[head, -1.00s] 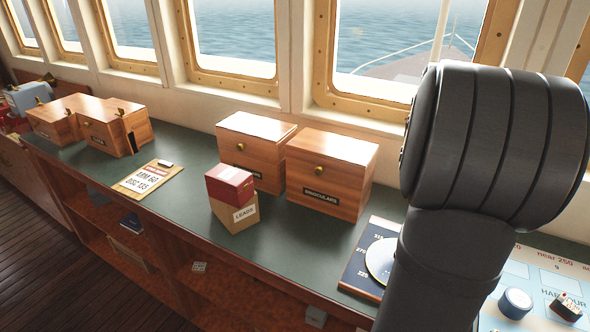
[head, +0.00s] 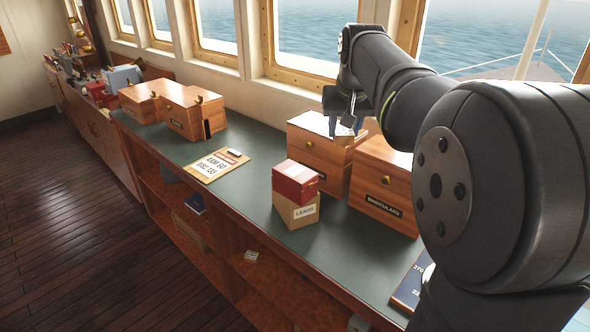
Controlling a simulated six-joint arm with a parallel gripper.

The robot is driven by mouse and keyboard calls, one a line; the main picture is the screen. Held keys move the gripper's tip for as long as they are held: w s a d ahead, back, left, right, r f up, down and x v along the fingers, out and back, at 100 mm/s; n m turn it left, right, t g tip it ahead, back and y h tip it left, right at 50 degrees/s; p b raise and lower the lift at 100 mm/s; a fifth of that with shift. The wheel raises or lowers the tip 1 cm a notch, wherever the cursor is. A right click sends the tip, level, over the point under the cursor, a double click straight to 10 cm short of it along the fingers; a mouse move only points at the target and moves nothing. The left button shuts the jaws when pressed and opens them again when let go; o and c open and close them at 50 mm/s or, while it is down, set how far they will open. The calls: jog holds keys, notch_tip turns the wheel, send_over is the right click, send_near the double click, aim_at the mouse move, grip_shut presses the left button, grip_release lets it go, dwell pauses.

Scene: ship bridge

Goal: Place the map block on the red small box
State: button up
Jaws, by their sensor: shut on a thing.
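The red small box (head: 295,181) sits on top of a cardboard box labelled LEADS (head: 298,211), on the green counter. My gripper (head: 347,116) hangs in front of the window, above and to the right of the red box, over the left wooden box. It is shut on a small grey-and-pale block (head: 345,128), which seems to be the map block; its printed faces are too small to read. The block is apart from the red box. My arm hides part of the counter's right side.
Two wooden boxes, a left one (head: 318,160) and one labelled BINOCULARS (head: 382,185), stand just behind and right of the red box. A clipboard (head: 213,166) lies to the left. Two more wooden boxes (head: 190,112) stand farther left. The counter (head: 245,195) between is clear.

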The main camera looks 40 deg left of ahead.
jog(key=s+a+f, duration=0.1)
jog(key=a+f, duration=0.1)
jog(key=a, duration=0.1)
jog(key=s+a+f, duration=0.2)
jog(key=a, duration=0.2)
jog(key=s+a+f, duration=0.1)
jog(key=a+f, duration=0.1)
jog(key=a, duration=0.1)
jog(key=shift+s+a+f, duration=0.25)
jog(key=shift+a+f, duration=0.25)
jog(key=shift+f, duration=1.95)
jog(key=shift+f, duration=0.15)
jog(key=o, duration=1)
jog(key=shift+c, duration=0.2)
jog(key=v, duration=1.2)
jog(key=shift+r, duration=0.2)
